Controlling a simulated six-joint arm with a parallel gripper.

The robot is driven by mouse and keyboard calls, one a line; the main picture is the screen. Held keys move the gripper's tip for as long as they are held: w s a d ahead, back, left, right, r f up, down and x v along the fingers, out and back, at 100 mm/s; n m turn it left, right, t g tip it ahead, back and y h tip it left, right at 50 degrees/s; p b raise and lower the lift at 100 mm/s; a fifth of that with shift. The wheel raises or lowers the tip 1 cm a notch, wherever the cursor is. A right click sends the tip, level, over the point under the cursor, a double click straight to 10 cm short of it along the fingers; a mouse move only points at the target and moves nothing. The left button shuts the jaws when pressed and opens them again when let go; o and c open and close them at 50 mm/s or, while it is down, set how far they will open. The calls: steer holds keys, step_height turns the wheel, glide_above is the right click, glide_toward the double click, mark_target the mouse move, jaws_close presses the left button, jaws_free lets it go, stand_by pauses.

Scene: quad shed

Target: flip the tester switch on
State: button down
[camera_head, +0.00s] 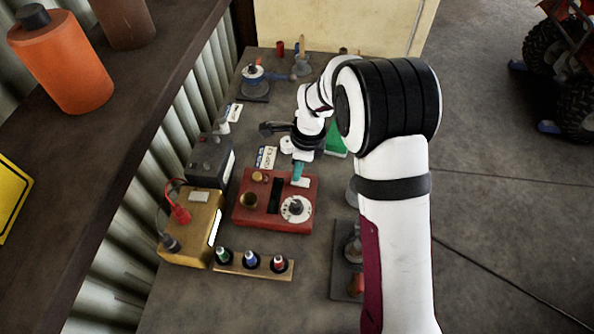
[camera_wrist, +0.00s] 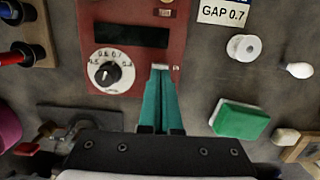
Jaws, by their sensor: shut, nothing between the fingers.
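The tester is a red box (camera_head: 265,219) on the bench, with a dark slot, a white dial (camera_head: 295,208) and brass fittings on top. It also shows in the wrist view (camera_wrist: 108,18), where the dial (camera_wrist: 103,73) has a black knob and numbers. My gripper (camera_head: 298,178) has teal fingers, shut and empty, with tips at the tester's edge beside the dial. In the wrist view my gripper (camera_wrist: 161,72) points at a small pale piece at that edge. The fingers partly cover this spot. I cannot make out the switch or its position, nor tell whether the tips touch anything.
A gold battery-like box (camera_head: 190,235) with red and black clamps and a dark box (camera_head: 209,158) stand left of the tester. A rack with several coloured-top pieces (camera_head: 252,265) lies in front. A green-and-white block (camera_wrist: 240,119) and a GAP 0.7 card (camera_wrist: 224,13) are close to my gripper.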

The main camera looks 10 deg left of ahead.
steer(key=shift+f, duration=0.45)
steer(key=shift+a+f, duration=0.15)
steer(key=shift+f, duration=0.05)
steer(key=shift+d+r, duration=0.2)
steer(key=shift+d, duration=0.6)
